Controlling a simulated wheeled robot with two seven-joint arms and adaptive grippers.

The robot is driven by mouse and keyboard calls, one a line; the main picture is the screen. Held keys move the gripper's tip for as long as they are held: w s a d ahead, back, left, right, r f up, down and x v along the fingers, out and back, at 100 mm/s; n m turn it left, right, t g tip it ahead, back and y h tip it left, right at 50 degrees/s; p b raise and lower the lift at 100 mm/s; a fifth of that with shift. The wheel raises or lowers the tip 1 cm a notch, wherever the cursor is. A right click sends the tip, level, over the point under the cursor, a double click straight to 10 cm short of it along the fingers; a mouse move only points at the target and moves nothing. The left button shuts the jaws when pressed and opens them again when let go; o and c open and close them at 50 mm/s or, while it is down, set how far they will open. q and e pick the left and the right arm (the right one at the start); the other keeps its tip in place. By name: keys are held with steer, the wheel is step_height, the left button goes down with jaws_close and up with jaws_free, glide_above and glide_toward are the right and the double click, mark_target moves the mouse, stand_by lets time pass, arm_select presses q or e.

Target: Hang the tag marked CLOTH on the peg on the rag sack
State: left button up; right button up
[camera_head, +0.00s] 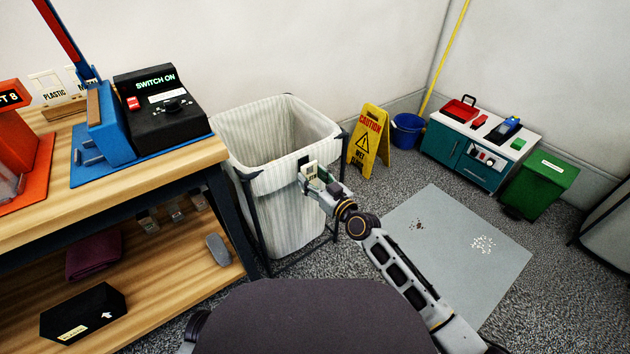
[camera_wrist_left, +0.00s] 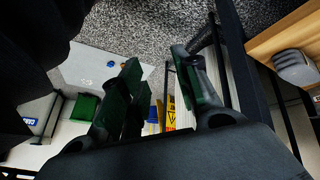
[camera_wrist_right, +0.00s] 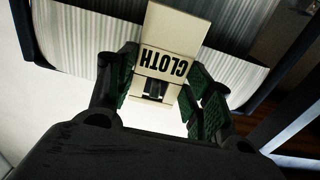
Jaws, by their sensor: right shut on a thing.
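The cream tag marked CLOTH (camera_wrist_right: 172,32) is in my right gripper (camera_wrist_right: 160,95), between its green-padded fingers. Its lettering is upside down in the right wrist view, and a dark opening shows near its gripper end. In the head view the tag (camera_head: 310,170) and right gripper (camera_head: 318,185) are at the front right rim of the striped rag sack (camera_head: 275,215). The peg cannot be made out clearly, and I cannot tell whether the tag touches it. My left gripper (camera_wrist_left: 158,95) is open and empty, its fingers wide apart in the left wrist view.
A wooden workbench (camera_head: 50,215) with the blue-and-black switch device (camera_head: 160,105) stands left of the sack. A yellow caution sign (camera_head: 369,140) stands close to its right. A blue bucket (camera_head: 407,132), teal cabinet (camera_head: 460,160) and green bin (camera_head: 540,188) stand farther right. A grey mat (camera_head: 450,265) lies on the floor.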

steer(key=shift+w+a+f+b, duration=0.2)
steer(key=shift+w+f+b, duration=0.05)
steer(key=shift+w+b, duration=0.05)
arm_select(q)
steer(key=shift+w+d+f, duration=0.1)
steer(key=shift+f, duration=0.45)
steer(key=shift+w+d+f, duration=0.1)
steer(key=shift+f, duration=0.4)
arm_select(e)
steer(key=shift+w+a+f, duration=0.1)
steer(key=shift+f, duration=0.1)
steer(key=o, duration=0.9)
arm_select(q)
steer(key=shift+f, duration=0.1)
steer(key=shift+s, duration=0.15)
arm_select(e)
steer(key=shift+v, duration=6)
